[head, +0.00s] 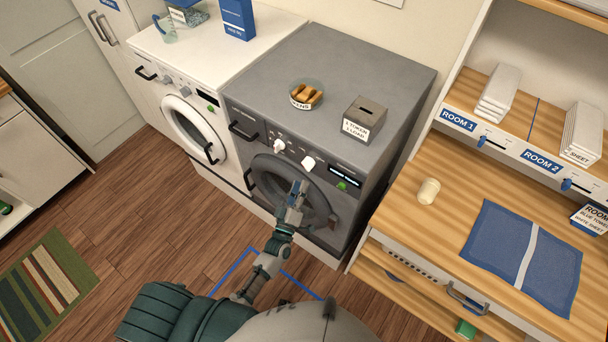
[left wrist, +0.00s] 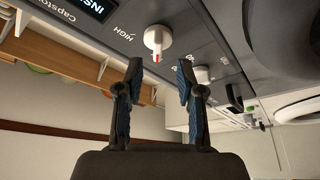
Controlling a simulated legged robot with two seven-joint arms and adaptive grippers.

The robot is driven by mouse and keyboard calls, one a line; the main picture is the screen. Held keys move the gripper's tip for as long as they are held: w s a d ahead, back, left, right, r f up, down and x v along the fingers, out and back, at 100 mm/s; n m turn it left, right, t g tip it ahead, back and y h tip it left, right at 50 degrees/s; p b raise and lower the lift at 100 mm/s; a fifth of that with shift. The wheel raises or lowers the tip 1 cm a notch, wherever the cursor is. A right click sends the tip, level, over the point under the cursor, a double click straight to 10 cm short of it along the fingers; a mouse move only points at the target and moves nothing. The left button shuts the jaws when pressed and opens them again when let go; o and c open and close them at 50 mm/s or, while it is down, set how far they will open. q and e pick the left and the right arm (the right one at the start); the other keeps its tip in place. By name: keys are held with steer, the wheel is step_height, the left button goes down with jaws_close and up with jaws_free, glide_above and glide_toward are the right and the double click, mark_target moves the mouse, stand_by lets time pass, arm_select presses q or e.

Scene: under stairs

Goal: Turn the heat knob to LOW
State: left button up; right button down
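The grey dryer (head: 340,70) stands in the middle of the head view, with two white knobs on its front panel. The right knob (head: 308,163) is beside the lit display. In the left wrist view a white knob (left wrist: 158,38) with a red pointer mark sits near the label HIGH (left wrist: 123,34); its red end points toward the picture's bottom. No LOW label is readable. My left gripper (head: 297,188) is in front of the panel, below the right knob. In the left wrist view its fingers (left wrist: 160,72) are apart and empty, just short of the knob. My right gripper is not visible.
A second white knob (left wrist: 203,75) is beside the first. A bowl (head: 306,95) and a token box (head: 364,120) stand on the dryer. A white washer (head: 200,60) is left; a wooden counter (head: 450,215) is right.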

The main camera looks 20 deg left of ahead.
arm_select(q)
steer(key=v, duration=0.6)
stand_by(0.3)
steer(key=s+f+m+g+h+b, duration=0.1)
steer(key=s+f+m+g, duration=0.3)
steer(key=f, duration=1.2)
steer(key=s+f+m+g+b, duration=0.2)
steer(key=s+f+g, duration=0.35)
steer(key=f, duration=1.05)
steer(key=s+a+f+m+g+b, duration=0.1)
steer(key=s+a+f+g, duration=0.1)
steer(key=s+f, duration=0.5)
steer(key=s+a+f+m+g+y, duration=0.1)
steer(key=s+f+g, duration=0.4)
steer(key=s, duration=0.8)
steer(key=s+a+f+m+g+y+b, duration=0.1)
steer(key=s+a+f+m+g, duration=0.2)
steer(key=s+f, duration=0.6)
steer(key=shift+s+a+f+b, duration=0.25)
steer(key=shift+s+a+b, duration=0.1)
steer(key=shift+s+a, duration=0.75)
steer(key=shift+w+g, duration=0.1)
steer(key=shift+g, duration=0.15)
